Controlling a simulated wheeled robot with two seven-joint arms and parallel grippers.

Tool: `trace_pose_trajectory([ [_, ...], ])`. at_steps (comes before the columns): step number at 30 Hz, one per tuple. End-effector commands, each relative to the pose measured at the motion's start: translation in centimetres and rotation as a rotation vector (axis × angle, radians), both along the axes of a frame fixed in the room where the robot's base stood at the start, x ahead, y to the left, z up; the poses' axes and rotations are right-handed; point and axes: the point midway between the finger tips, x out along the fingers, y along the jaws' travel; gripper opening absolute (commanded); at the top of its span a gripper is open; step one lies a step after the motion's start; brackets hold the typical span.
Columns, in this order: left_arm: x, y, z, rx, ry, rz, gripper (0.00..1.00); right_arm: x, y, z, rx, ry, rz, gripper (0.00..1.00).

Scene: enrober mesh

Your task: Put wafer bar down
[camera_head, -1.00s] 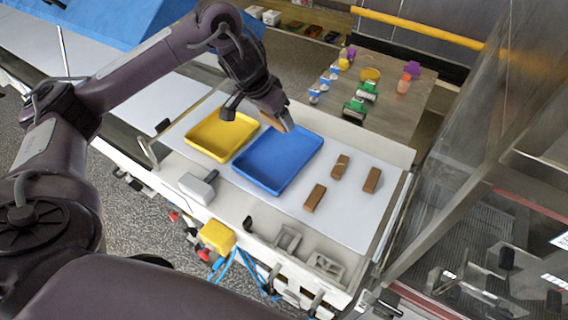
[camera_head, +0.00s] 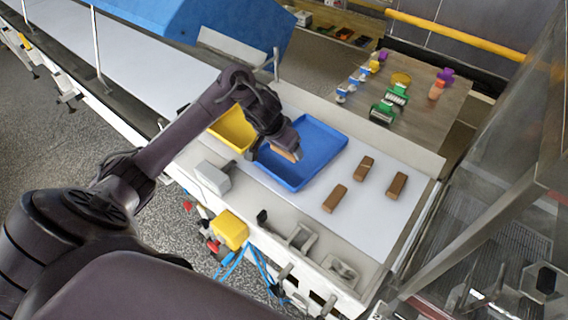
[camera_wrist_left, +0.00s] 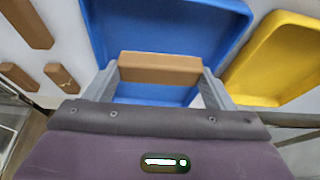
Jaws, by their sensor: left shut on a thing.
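My left gripper (camera_head: 290,157) is shut on a brown wafer bar (camera_wrist_left: 160,67), held crosswise between its two fingers in the left wrist view. In the head view the held bar is small and partly hidden by the gripper, over the left part of the blue tray (camera_head: 325,146). The blue tray also shows behind the bar in the left wrist view (camera_wrist_left: 170,27). I cannot tell whether the bar touches the tray floor. Three other wafer bars lie on the white surface right of the tray: a near one (camera_head: 334,198), a far one (camera_head: 364,168) and a right one (camera_head: 397,185). My right gripper is not in view.
A yellow tray (camera_head: 229,131) stands left of the blue tray, partly behind my arm. A grey box (camera_head: 213,177) sits near the front edge. A wooden table (camera_head: 432,112) with small coloured items is beyond. A transparent panel (camera_head: 500,165) stands at the right.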

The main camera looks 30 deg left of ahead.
Motion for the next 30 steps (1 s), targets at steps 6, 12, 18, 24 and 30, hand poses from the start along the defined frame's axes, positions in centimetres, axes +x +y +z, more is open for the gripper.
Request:
trace_pose_trajectory([
  [6,-0.1,0.1,-2.1,0.002,0.004,0.001,0.64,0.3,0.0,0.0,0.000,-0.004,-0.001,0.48],
  [12,0.0,0.1,-4.6,0.002,0.001,0.001,0.64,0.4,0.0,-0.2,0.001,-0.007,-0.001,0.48],
  [18,0.0,0.1,-4.8,0.003,-0.001,-0.001,0.64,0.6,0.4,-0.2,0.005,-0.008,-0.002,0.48],
  [24,0.0,0.0,-5.1,0.003,0.000,-0.001,0.64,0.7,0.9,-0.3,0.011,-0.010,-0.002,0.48],
  [30,0.0,0.0,-5.2,0.002,-0.001,-0.001,0.97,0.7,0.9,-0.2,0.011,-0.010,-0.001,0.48],
])
